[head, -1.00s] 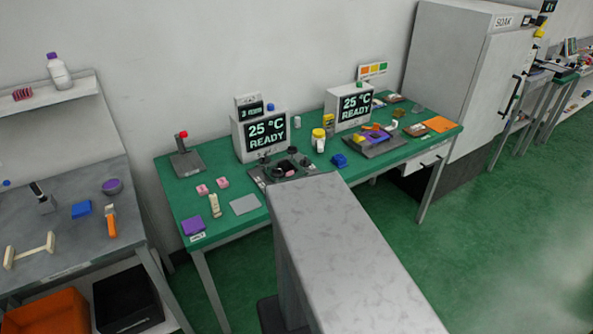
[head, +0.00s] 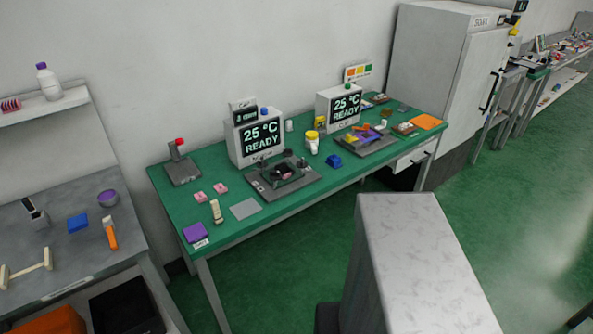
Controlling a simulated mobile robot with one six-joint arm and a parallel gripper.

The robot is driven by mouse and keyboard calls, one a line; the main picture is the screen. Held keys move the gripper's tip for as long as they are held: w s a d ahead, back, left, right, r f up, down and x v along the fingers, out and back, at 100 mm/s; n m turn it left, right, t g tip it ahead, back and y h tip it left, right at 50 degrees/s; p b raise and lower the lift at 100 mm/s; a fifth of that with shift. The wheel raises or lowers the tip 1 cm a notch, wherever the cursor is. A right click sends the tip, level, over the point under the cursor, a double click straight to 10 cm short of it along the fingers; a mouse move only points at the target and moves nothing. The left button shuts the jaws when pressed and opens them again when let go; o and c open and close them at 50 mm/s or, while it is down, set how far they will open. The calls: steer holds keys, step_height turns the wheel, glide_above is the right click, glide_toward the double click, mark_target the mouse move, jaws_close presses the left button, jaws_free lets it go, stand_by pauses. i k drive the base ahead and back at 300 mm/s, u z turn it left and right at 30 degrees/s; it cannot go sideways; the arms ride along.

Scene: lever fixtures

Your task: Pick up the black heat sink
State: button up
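I cannot pick out the black heat sink for certain. Several small dark parts sit on and around the grey lever fixture (head: 259,186) on the green table (head: 240,228), below the left "25 °C READY" display (head: 262,135). They are too small to tell apart. A second fixture (head: 350,149) holds purple, yellow and orange parts near the right display (head: 345,107). My gripper is not in view.
A grey workbench (head: 65,265) with a blue block (head: 78,222) and a purple bowl (head: 108,198) stands at left. A tall "SOAK" cabinet (head: 480,70) stands at right.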

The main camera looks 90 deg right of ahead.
mark_target(283, 168)
steer(key=z, duration=0.95)
steer(key=k, duration=0.6)
steer(key=z, duration=0.1)
steer(key=i, duration=0.6)
steer(key=z, duration=0.1)
